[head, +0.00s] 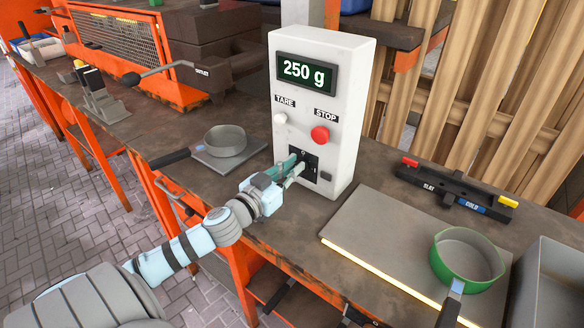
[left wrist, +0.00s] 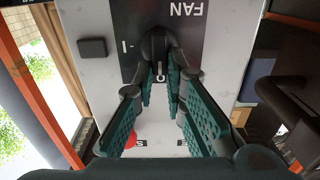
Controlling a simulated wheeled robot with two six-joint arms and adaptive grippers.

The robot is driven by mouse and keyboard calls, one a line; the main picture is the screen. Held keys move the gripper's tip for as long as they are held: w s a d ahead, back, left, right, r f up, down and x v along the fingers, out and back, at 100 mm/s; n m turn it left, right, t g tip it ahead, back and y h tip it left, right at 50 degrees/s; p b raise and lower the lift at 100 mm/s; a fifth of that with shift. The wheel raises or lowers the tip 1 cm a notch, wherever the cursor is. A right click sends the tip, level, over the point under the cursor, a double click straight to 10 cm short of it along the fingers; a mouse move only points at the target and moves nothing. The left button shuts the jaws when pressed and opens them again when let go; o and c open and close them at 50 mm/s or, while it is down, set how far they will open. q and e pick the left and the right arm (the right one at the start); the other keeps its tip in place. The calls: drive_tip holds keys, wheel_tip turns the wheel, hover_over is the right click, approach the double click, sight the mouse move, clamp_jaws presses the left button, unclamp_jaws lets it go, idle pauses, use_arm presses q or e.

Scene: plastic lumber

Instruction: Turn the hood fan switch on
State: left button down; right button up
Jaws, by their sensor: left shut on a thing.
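A white control box (head: 345,110) stands on the bench with a "250 g" display, a TARE button, a red STOP button (head: 320,134) and a black switch plate (head: 311,157) low on its front. My left gripper (head: 296,166) reaches this plate. In the left wrist view the plate (left wrist: 185,50) reads FAN upside down, with I and O marks. The dark fan switch knob (left wrist: 157,42) sits at the tips of my left gripper (left wrist: 161,62), which is shut on it. The fingers partly hide the knob, so its exact setting is unclear. My right gripper is out of view.
A grey pan (head: 225,140) rests on a plate left of the box. A green pan (head: 468,262) sits on a grey board (head: 385,240) at right. A SLAT/COLD bar (head: 455,190) lies behind it. A grey bin (head: 550,285) stands at the right edge.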

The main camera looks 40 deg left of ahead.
use_arm(q)
drive_tip(key=shift+m, duration=0.3)
drive_tip(key=m+p, duration=0.2)
drive_tip(key=shift+d+m, duration=0.25)
drive_tip(key=shift+m, duration=0.15)
drive_tip(key=m, duration=0.2)
drive_tip(key=m+p, duration=0.1)
drive_tip(key=m, duration=0.2)
drive_tip(key=shift+d+f+m+p, duration=0.25)
drive_tip(key=shift+d+m+p, duration=0.05)
drive_tip(key=shift+d+p, duration=0.05)
drive_tip(key=m, duration=0.4)
drive_tip(key=shift+d+f+p, duration=0.2)
drive_tip(key=shift+f+p, duration=0.1)
drive_tip(key=shift+f, duration=0.05)
drive_tip(key=m, duration=0.4)
drive_tip(key=shift+f+m, duration=0.3)
drive_tip(key=shift+f, duration=0.05)
drive_tip(key=c, duration=1.6)
unclamp_jaws()
drive_tip(key=shift+d, duration=0.1)
drive_tip(key=shift+c, duration=0.2)
